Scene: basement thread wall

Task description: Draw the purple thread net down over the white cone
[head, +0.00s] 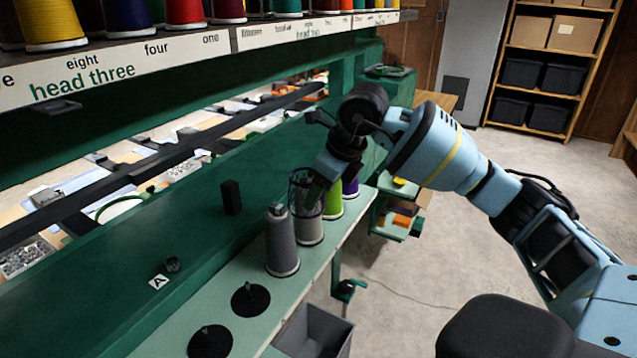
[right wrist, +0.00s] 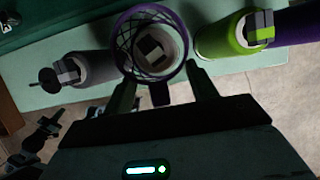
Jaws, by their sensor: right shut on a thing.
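The white cone (head: 310,232) stands upright on the pale green shelf, between a grey cone and a lime green one. The purple thread net (head: 304,185) is an open mesh with a purple rim, around the upper part of the white cone. In the right wrist view the net's ring (right wrist: 187,50) encircles the white cone's top (right wrist: 166,72). My right gripper (head: 322,174) is at the net's right side, shut on the net's purple tab (right wrist: 159,93). How far down the mesh reaches is hard to tell. My left gripper is not in view.
The grey cone (head: 281,245) stands close on the left, the lime green cone (head: 332,204) and a purple cone (head: 350,187) on the right. Two empty black discs (head: 250,300) lie nearer on the shelf (head: 290,300). A grey bin (head: 318,335) is below the edge.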

